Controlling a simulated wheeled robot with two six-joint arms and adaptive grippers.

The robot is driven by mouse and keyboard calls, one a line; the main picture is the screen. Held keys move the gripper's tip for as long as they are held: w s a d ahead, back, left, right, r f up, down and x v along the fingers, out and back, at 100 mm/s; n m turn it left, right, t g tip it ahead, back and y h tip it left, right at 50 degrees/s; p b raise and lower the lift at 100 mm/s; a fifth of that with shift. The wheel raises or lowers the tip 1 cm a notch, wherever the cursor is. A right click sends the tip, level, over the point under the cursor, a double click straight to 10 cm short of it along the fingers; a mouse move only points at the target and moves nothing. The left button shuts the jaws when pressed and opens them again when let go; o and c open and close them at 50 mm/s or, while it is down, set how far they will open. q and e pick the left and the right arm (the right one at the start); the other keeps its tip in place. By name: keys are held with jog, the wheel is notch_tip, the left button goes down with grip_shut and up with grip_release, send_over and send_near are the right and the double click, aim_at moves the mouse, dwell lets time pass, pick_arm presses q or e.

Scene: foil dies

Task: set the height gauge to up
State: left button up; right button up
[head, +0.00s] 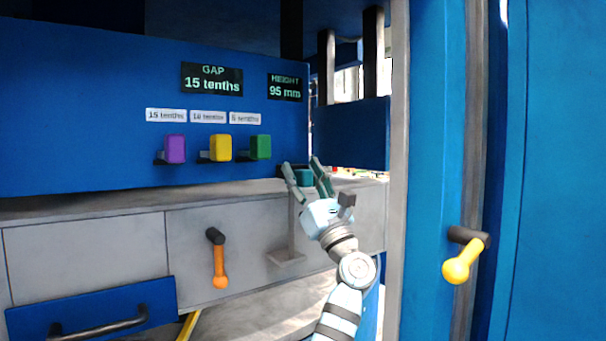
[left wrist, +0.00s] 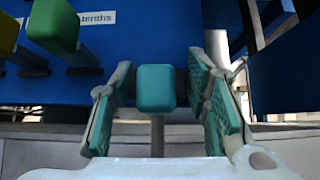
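A teal block on a slim grey post, which looks like the height gauge's handle (head: 304,177), stands in front of the blue panel; it also shows in the left wrist view (left wrist: 156,88). The post rises from a flat grey foot (head: 286,257). My left gripper (head: 303,168) is open, its green-padded fingers on either side of the teal block; in the left wrist view (left wrist: 160,66) gaps show between block and pads. The HEIGHT display (head: 285,87) reads 95 mm. My right gripper is not in view.
The GAP display (head: 211,80) reads 15 tenths. Purple (head: 175,149), yellow (head: 220,148) and green (head: 261,147) knobs project from the panel under labels. An orange-handled lever (head: 219,265) hangs below, and a yellow-handled lever (head: 464,262) is at right. A blue drawer (head: 90,308) is at lower left.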

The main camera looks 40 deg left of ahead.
pick_arm(q)
jog(key=shift+s, duration=0.2)
grip_shut()
jog(key=shift+r, duration=0.1)
notch_tip(320, 180, up, 10)
jog(key=p, duration=0.6)
jog(key=shift+r+p, duration=0.1)
jog(key=shift+p, duration=0.25)
jog(key=shift+o, duration=0.5)
grip_release()
jog(key=shift+f, duration=0.2)
